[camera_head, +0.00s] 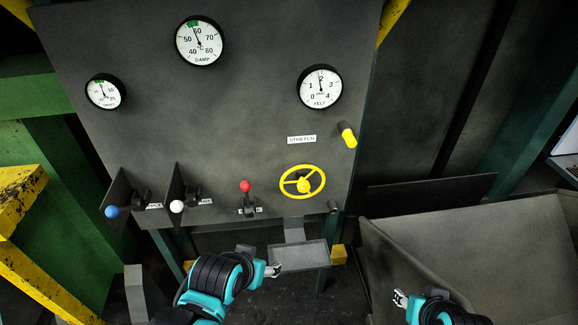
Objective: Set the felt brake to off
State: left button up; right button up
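A dark upright panel (240,110) carries three levers: a blue-knobbed one (111,211) at the left, a white-knobbed one (177,206), and a red-knobbed one (245,186). The small labels beside them are partly covered or too small to read, so I cannot tell which is the felt brake. The red knob stands upright above its base. A gauge marked FELT (319,87) is at the upper right. My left gripper (273,269) is below the panel, apart from the levers. My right gripper (400,298) is low at the right, touching no lever. Their fingers are too small to judge.
A yellow handwheel (303,184) and a yellow handle (348,136) are on the panel's right, near a STRETCH label (301,139). A small metal tray (299,256) sits under the panel. A large grey bin (470,240) stands at the right; yellow-black rails (30,260) at the left.

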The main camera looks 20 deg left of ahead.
aim_at(244, 185)
jog(key=k+u, duration=0.2)
jog(key=u, duration=0.2)
jog(key=k+j+u, duration=0.15)
jog(key=u, duration=0.2)
